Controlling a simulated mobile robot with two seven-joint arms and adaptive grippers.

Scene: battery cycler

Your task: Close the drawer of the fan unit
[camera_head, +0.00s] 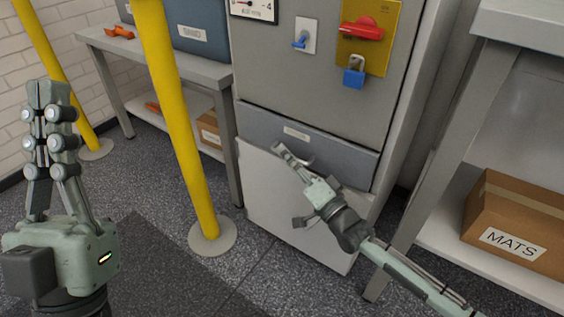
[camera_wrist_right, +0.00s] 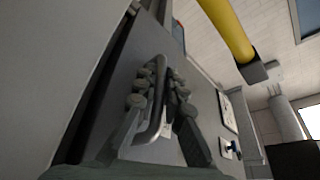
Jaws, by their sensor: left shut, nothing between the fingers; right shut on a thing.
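The fan unit (camera_head: 300,75) is a tall grey cabinet at the centre of the head view. Its drawer (camera_head: 345,158) is a darker grey front with a small white label, above a pale lower panel. In the right wrist view, the drawer front (camera_wrist_right: 120,72) has a dark gap along its edge; how far it stands out is hard to tell. My right gripper (camera_head: 290,152) is at the drawer front, shut on its bar handle (camera_wrist_right: 157,125), which runs between the fingers. My left gripper (camera_head: 48,92) is shut and empty, pointing up at the left, away from the unit.
Yellow posts (camera_head: 175,110) stand left of the unit. A bench (camera_head: 205,72) is behind them. A shelf (camera_head: 510,22) with a cardboard MATS box (camera_head: 518,215) stands at the right. A red switch (camera_head: 365,28) and blue padlock (camera_head: 354,75) are above the drawer. A mat (camera_head: 150,260) lies on the floor.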

